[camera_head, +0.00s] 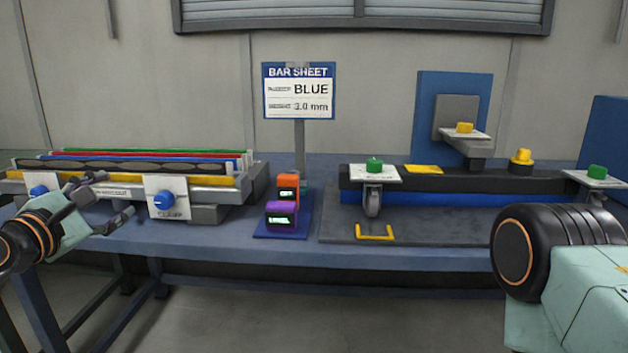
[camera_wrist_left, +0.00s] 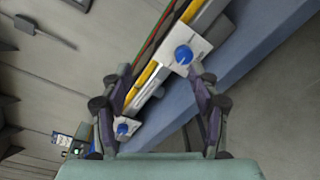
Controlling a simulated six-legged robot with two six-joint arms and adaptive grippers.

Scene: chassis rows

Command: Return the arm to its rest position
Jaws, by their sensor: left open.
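My left gripper (camera_head: 117,196) is at the left in the head view, in front of the near edge of the bar fixture (camera_head: 208,213). Its two fingers are spread apart with nothing between them. In the left wrist view the open gripper (camera_wrist_left: 158,80) frames part of the fixture, with a blue knob (camera_wrist_left: 183,55) between and beyond the fingers. My right arm (camera_head: 555,250) shows at the right edge of the head view as a black joint and a pale green link. My right gripper is out of view.
The blue bench (camera_head: 250,240) carries the fixture with coloured strips and blue clamp knobs (camera_head: 164,199). A sign reading BLUE, 3.0 mm (camera_head: 299,103) stands behind orange (camera_head: 288,189) and purple (camera_head: 281,216) gauges. A black rail station (camera_head: 460,183) with green and yellow knobs fills the right.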

